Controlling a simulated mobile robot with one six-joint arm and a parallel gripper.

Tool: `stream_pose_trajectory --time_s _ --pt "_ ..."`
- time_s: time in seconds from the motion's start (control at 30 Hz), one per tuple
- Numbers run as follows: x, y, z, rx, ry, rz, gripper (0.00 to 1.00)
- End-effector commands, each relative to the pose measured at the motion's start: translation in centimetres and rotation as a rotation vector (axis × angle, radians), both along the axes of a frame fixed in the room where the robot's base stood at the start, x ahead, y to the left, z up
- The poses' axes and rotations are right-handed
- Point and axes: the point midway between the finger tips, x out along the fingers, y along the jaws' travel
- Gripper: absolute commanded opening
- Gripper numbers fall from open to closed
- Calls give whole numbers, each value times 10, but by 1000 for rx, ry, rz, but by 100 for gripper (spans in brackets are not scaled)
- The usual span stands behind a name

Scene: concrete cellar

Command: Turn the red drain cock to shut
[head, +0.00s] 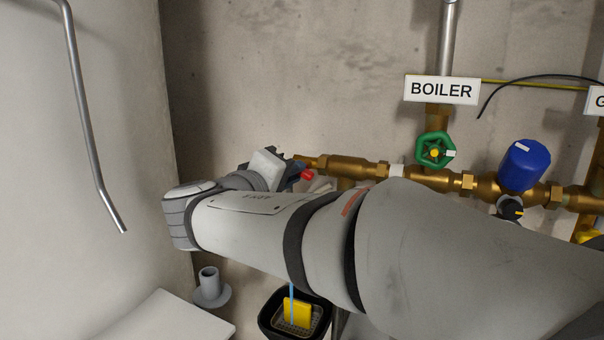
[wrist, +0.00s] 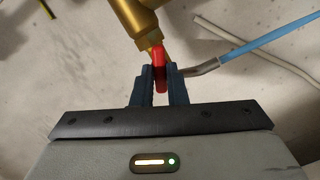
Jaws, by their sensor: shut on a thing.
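The red drain cock (wrist: 159,62) is a red lever on a brass fitting (wrist: 138,22) in the wrist view. My gripper (wrist: 160,76) is shut on the red lever, with one dark finger on each side. In the head view the red end of the drain cock (head: 307,175) shows just right of my gripper (head: 290,167), at the left end of the brass pipe (head: 350,168). A grey bent spout (wrist: 203,70) beside the lever has a light blue stream (wrist: 268,38) leaving it. My forearm hides much of the pipe's underside.
A black bucket (head: 264,322) with a yellow object (head: 297,312) stands below, the blue stream reaching down into it. A green handwheel (head: 436,150) under the BOILER sign (head: 441,90) and a blue cap (head: 523,165) sit to the right. A bent grey rail (head: 85,110) is left.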

Motion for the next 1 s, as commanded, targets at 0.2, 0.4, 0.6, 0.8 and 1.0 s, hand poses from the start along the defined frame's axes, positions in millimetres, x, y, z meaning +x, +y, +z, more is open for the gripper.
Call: stream_pose_trajectory --time_s 0.2,0.4,0.6,0.8,1.0 --pt "0 0 -4 62 -21 -1 0" --pt "0 0 -4 119 -41 0 0" --pt "0 0 -4 179 -61 1 0" --pt "0 -1 -3 239 -83 0 0" --pt "0 -1 -3 301 -103 -2 0"
